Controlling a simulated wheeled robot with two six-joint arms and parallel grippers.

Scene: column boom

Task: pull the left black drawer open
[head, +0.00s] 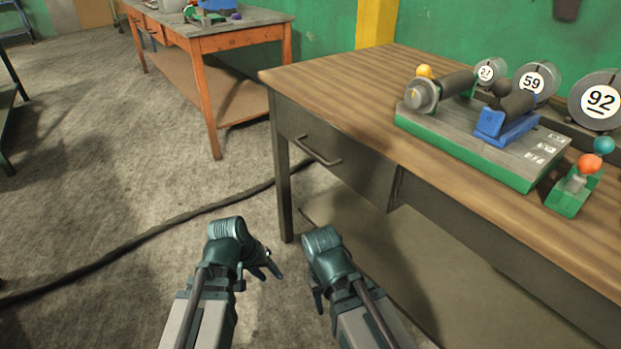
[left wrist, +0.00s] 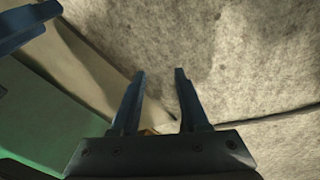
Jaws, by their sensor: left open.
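The left black drawer (head: 350,175) is in the front of the wooden-topped table and looks shut, its face about flush with the frame. Its bar handle (head: 318,152) is at the drawer's upper left. My left gripper (head: 264,270) is low and in front of the table, left of and below the handle, apart from it. In the left wrist view my left gripper (left wrist: 160,85) has its two fingers apart, with nothing between the tips but floor behind. My right gripper (head: 318,298) is beside it to the right; its fingers are mostly hidden by its own body.
The table's front leg (head: 284,180) stands left of the drawer, with a low shelf (head: 390,240) below. On the tabletop are a green-based fixture (head: 470,150) and numbered round weights (head: 600,98). A cable (head: 150,235) crosses the floor.

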